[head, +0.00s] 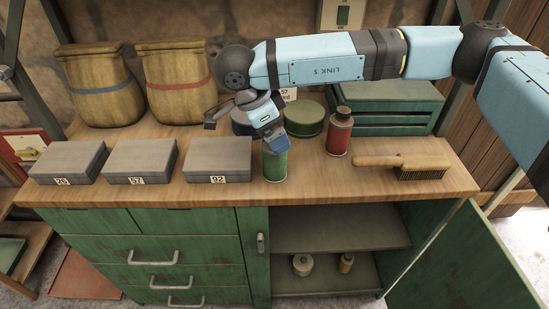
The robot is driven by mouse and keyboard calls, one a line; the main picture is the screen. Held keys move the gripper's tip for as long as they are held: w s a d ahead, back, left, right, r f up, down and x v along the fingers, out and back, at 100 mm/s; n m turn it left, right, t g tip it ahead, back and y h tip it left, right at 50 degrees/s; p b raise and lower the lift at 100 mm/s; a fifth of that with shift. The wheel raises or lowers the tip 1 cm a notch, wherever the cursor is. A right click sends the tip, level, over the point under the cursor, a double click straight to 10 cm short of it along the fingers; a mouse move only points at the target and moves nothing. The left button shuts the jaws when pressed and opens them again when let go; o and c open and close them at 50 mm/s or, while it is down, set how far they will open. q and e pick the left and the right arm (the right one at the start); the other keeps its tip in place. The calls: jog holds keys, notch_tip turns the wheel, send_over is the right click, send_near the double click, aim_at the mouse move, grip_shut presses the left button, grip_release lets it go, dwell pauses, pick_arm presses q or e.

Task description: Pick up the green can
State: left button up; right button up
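The green can (275,167) stands upright on the wooden worktop, near its front edge and right of the grey box labelled 92. My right gripper (243,134) is over the worktop at the end of the blue arm that comes in from the right. Its fingers are spread wide, with nothing seen between them. One finger is to the left above the box; the other overlaps the top of the can in this view and hides it. I cannot tell whether that finger touches the can. My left gripper is not in view.
A red bottle (339,132) and a brush (405,164) are right of the can. Grey boxes (218,158) line the left. The cabinet door (462,265) hangs open.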

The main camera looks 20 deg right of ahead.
aim_at(275, 156)
jog(key=x, duration=0.4)
jog(key=shift+f, duration=0.25)
jog(key=shift+a, duration=0.1)
jog(key=c, duration=1.2)
jog(key=shift+r, duration=0.1)
jog(key=shift+c, duration=0.2)
